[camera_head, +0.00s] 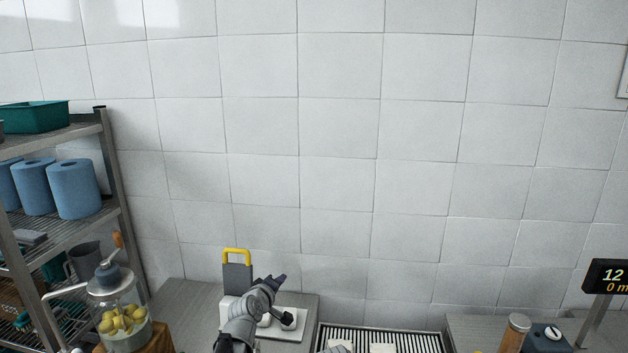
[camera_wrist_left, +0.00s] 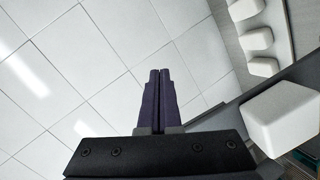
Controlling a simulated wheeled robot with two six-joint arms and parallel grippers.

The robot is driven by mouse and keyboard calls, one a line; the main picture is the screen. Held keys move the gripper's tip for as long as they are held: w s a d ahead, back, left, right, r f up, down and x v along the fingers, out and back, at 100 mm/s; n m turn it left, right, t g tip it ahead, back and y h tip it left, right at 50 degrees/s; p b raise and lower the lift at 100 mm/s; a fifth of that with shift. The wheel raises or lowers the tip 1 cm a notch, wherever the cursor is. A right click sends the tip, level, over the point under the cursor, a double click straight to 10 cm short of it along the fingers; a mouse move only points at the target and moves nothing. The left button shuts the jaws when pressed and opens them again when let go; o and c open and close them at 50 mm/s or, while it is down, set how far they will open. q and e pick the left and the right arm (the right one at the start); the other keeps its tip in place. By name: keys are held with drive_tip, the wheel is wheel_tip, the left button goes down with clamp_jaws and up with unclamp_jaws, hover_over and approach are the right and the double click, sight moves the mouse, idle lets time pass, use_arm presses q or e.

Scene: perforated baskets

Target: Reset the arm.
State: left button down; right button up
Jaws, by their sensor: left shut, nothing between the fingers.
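My left gripper (camera_head: 275,281) shows low in the middle of the head view, in front of a white board with a yellow-handled grey piece. Its fingers point up and to the right. In the left wrist view the two dark fingers (camera_wrist_left: 159,100) lie side by side, closed, with nothing between them. White wall tiles fill much of the view behind them. My right gripper is in neither view.
A metal shelf (camera_head: 118,190) with blue rolls (camera_head: 74,188) stands at the left. A glass jar (camera_head: 121,318) of yellow fruit stands near it. The space before the tiled wall is clear.

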use_arm(q)
drive_tip(key=s+a+f+m+g+y, duration=0.1)
drive_tip(key=s+a+f+m+g, duration=0.25)
drive_tip(key=s, duration=0.55)
drive_tip(key=s+a+f+m+g+y, duration=0.1)
drive_tip(key=s+f+m+g, duration=0.2)
drive_tip(key=s+f+g, duration=0.5)
drive_tip(key=s+a+f+m+g+y, duration=0.1)
drive_tip(key=s+a+f+m+y, duration=0.2)
drive_tip(key=s, duration=0.8)
drive_tip(key=s+d+f+m+g+b, duration=0.1)
drive_tip(key=s+d+f+m+b, duration=0.3)
drive_tip(key=d+f+b, duration=0.3)
drive_tip(key=s+d, duration=0.1)
drive_tip(key=d, duration=0.3)
drive_tip(key=shift+s+f+b, duration=0.25)
drive_tip(key=shift+s+b, duration=0.05)
drive_tip(key=shift+s, duration=0.1)
